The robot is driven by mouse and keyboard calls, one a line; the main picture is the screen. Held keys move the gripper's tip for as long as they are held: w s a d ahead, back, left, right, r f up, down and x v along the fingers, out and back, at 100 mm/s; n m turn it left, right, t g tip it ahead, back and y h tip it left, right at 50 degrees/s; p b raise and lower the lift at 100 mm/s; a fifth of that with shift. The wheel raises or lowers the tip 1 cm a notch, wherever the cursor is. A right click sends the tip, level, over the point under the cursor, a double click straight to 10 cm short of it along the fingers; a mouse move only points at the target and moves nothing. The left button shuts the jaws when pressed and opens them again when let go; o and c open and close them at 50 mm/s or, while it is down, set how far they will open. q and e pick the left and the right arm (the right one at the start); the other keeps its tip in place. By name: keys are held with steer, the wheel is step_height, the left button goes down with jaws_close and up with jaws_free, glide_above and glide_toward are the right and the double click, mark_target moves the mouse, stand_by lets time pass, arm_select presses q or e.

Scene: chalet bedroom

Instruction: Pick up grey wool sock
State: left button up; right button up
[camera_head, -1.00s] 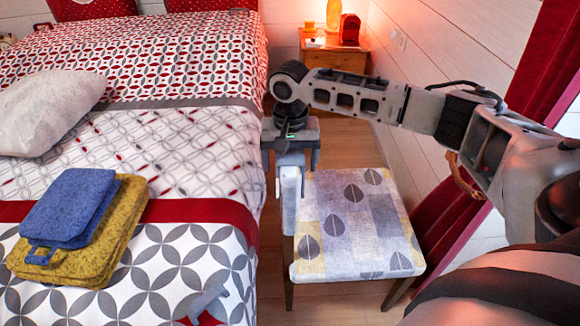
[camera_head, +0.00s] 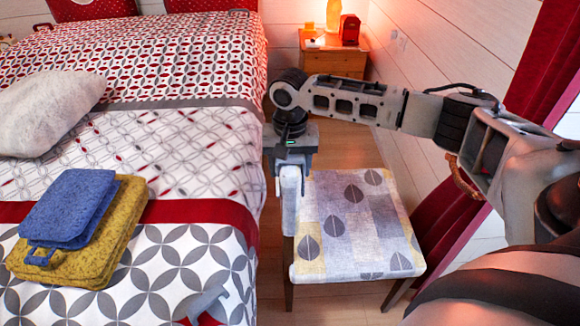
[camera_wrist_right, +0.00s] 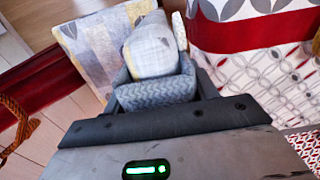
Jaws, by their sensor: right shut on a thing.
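My right gripper (camera_head: 292,167) is at the top of the chair's narrow padded backrest, beside the bed. In the right wrist view a grey knitted piece with a zigzag weave (camera_wrist_right: 157,93), which looks like the grey wool sock, lies between the fingers. The right gripper is shut on it. Just beyond it in that view is the pale padded top of the backrest (camera_wrist_right: 152,53). The head view hides the sock behind the gripper. My left gripper is not in view.
The patterned chair seat (camera_head: 350,225) is bare. A blue folded cloth (camera_head: 70,205) lies on a yellow one (camera_head: 95,260) on the bed (camera_head: 180,255). A small grey and red item (camera_head: 208,302) is at the bed's near end. A red curtain (camera_head: 450,215) hangs at right.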

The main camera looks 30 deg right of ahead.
step_height(320, 180, up, 17)
steer(key=p, duration=0.1)
steer(key=s+a+f+n, duration=0.6)
steer(key=s+a, duration=0.3)
steer(key=a, duration=0.2)
steer(key=shift+f, duration=0.3)
steer(key=shift+s, duration=0.1)
